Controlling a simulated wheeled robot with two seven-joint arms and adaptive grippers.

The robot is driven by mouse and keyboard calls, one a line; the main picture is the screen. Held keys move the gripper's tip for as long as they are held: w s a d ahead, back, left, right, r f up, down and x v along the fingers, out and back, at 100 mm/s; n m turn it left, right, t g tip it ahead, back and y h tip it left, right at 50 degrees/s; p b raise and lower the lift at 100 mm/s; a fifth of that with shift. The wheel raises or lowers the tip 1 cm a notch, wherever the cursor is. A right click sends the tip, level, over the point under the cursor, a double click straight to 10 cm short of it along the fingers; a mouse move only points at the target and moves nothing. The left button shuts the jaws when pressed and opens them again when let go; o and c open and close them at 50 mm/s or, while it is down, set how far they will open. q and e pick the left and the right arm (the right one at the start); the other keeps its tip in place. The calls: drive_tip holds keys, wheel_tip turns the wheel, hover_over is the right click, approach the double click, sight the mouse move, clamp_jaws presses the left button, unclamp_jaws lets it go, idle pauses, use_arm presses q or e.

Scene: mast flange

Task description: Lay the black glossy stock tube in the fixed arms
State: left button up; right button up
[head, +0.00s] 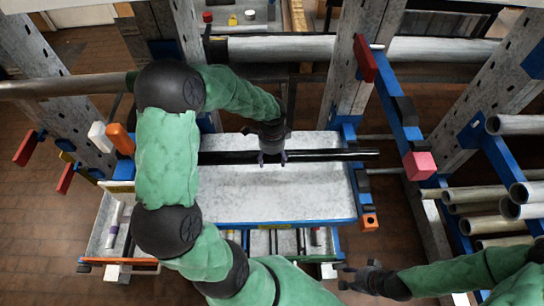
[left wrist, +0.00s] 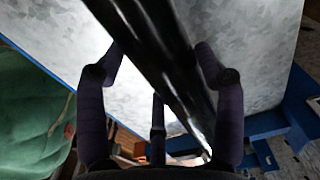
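The black glossy stock tube (head: 330,154) lies crosswise over the pale grey tray (head: 290,195), its right end past the tray edge. My left gripper (head: 272,158) is directly over the tube. In the left wrist view the tube (left wrist: 150,50) runs diagonally between the spread fingers of my left gripper (left wrist: 160,60); contact is not clear. My right gripper (head: 347,277) is open and empty, low in front of the tray. A blue fixed arm (head: 397,105) with a red end and a pink block (head: 420,165) stands right of the tray. My left arm hides the tube's left part.
Several grey pipes (head: 480,208) are stacked on a blue rack at the right. Perforated grey uprights (head: 355,75) stand behind and beside the tray. A long pale pipe (head: 280,48) crosses the back. Red-ended blue arms (head: 30,148) stick out at the left.

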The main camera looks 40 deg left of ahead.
use_arm(q)
drive_tip(key=shift+o, duration=1.4)
wheel_tip(320, 180, up, 12)
